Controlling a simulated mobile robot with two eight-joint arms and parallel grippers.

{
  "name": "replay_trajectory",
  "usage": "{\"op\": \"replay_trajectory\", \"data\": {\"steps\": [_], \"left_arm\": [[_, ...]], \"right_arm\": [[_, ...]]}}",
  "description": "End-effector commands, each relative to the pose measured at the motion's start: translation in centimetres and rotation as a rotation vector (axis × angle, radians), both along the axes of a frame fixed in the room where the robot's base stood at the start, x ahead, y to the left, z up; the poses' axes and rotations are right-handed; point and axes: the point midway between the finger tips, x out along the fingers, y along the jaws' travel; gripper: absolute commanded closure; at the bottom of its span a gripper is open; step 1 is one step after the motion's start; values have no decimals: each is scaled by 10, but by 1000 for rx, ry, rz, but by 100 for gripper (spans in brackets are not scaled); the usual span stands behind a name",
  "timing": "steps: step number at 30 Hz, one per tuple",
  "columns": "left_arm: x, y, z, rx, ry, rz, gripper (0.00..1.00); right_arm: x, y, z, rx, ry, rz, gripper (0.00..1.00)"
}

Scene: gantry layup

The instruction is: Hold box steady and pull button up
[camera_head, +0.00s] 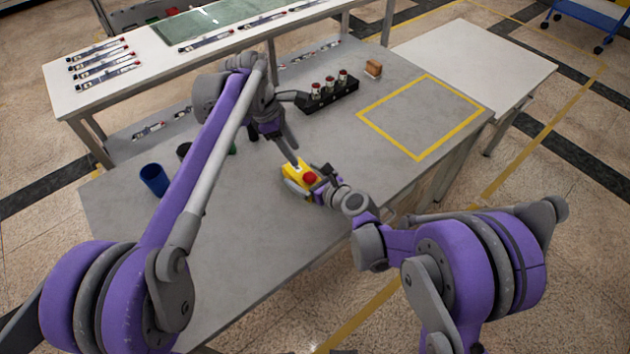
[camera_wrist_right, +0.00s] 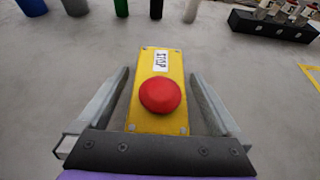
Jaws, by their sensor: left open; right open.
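The yellow box (camera_head: 294,170) with a red button (camera_head: 310,177) lies on the grey table. In the right wrist view the box (camera_wrist_right: 150,65) has a "STOP" label at its far end and the red button (camera_wrist_right: 160,95) near my gripper. My right gripper (camera_wrist_right: 162,95) is open, with one finger on each side of the box; I cannot tell whether they touch it. My left gripper (camera_head: 292,158) is open, pointing down at the far end of the box in the head view. Its fingertips are small and partly hidden there.
A blue cup (camera_head: 154,179) and darker cups stand left. A yellow taped square (camera_head: 420,115) on the right is empty. A white bench (camera_head: 150,70) stands behind.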

Motion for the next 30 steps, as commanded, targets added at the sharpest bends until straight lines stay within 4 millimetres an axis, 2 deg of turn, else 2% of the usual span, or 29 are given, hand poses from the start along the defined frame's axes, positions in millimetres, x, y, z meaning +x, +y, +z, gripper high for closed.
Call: {"op": "replay_trajectory", "data": {"steps": [6,16,30], "left_arm": [[0,0,0,0,0,0,50],[0,0,0,0,0,0,50],[0,0,0,0,0,0,50]], "right_arm": [[14,11,-7,-2,0,2,0],[16,12,-8,-2,0,1,2],[16,12,-8,-1,-1,1,86]]}}
